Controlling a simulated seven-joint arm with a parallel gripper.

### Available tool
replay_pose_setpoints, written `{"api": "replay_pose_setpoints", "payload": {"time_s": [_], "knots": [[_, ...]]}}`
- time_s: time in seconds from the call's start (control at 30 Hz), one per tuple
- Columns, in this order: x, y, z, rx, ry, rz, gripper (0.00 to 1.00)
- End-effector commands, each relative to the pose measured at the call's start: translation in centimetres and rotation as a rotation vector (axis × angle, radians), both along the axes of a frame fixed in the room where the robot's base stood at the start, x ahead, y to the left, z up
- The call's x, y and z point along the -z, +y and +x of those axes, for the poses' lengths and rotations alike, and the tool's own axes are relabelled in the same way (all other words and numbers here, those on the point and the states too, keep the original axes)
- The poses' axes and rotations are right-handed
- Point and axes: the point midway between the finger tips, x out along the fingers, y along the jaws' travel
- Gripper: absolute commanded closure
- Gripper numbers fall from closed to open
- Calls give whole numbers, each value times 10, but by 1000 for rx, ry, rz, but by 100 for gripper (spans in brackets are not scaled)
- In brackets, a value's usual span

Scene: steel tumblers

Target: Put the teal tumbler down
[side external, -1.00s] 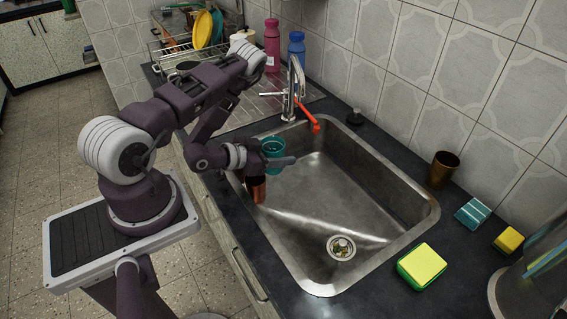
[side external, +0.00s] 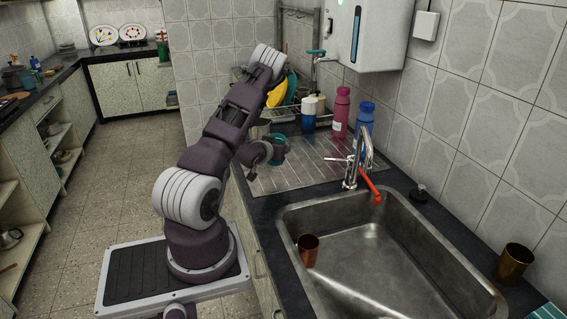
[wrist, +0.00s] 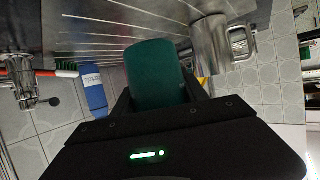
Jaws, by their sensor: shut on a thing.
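The teal tumbler (side external: 277,142) is above the ribbed drainboard (side external: 318,172), to the left of the tap. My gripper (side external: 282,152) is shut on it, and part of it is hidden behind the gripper. In the wrist view the teal tumbler (wrist: 155,72) fills the space between my two fingers. I cannot tell whether its base touches the drainboard.
A copper tumbler (side external: 308,250) stands in the sink; a brass tumbler (side external: 515,262) stands on the counter at right. Pink (side external: 341,112) and blue (side external: 365,120) bottles stand behind the drainboard. A steel mug (wrist: 212,45) is close to the tumbler in the wrist view.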

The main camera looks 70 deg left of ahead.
Motion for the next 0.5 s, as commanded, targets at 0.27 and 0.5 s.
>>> {"api": "replay_pose_setpoints", "payload": {"time_s": [0.27, 0.5], "knots": [[55, -1, 1, 4, 1, 0, 100], [67, -1, 1, 5, -2, 2, 100]]}}
